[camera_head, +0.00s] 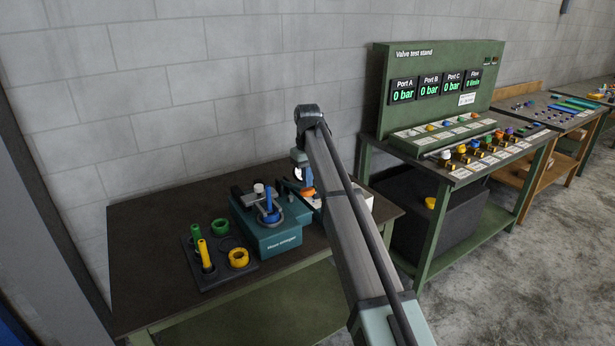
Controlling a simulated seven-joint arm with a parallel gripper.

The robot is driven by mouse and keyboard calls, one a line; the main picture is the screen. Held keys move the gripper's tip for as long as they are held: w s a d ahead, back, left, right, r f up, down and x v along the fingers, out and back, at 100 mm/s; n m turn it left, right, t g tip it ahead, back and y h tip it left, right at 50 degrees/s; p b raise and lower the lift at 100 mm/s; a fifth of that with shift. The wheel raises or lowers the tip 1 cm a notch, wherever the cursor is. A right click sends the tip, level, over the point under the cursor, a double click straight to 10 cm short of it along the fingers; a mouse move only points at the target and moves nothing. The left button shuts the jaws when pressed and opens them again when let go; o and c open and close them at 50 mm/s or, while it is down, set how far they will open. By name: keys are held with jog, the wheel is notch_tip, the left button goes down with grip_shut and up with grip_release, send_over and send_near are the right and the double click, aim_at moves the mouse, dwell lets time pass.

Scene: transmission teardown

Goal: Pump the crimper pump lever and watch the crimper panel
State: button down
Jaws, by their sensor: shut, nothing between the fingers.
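The crimper is probably the teal block (270,232) on the near bench, with white lettering on its front that is too small to read. A blue upright piece (269,200) with a ring at its foot stands on top, beside a dark clamp-like part with a pale knob (259,188). I cannot make out the pump lever or the crimper panel for certain. My gripper (301,180) points down just right of and behind the block.
A dark tray (217,274) left of the block holds green and yellow rings and posts. An orange-and-white item (310,197) sits partly behind my arm. The bench (150,245) is clear at left. A green valve test stand (440,56) reading zeros is at right.

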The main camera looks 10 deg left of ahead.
aim_at(307, 194)
jog(key=shift+f, duration=0.1)
dwell(1.7)
dwell(0.9)
dwell(1.6)
dwell(0.9)
jog(key=shift+f, duration=2.9)
jog(key=shift+r, duration=3.05)
jog(key=shift+d, duration=0.1)
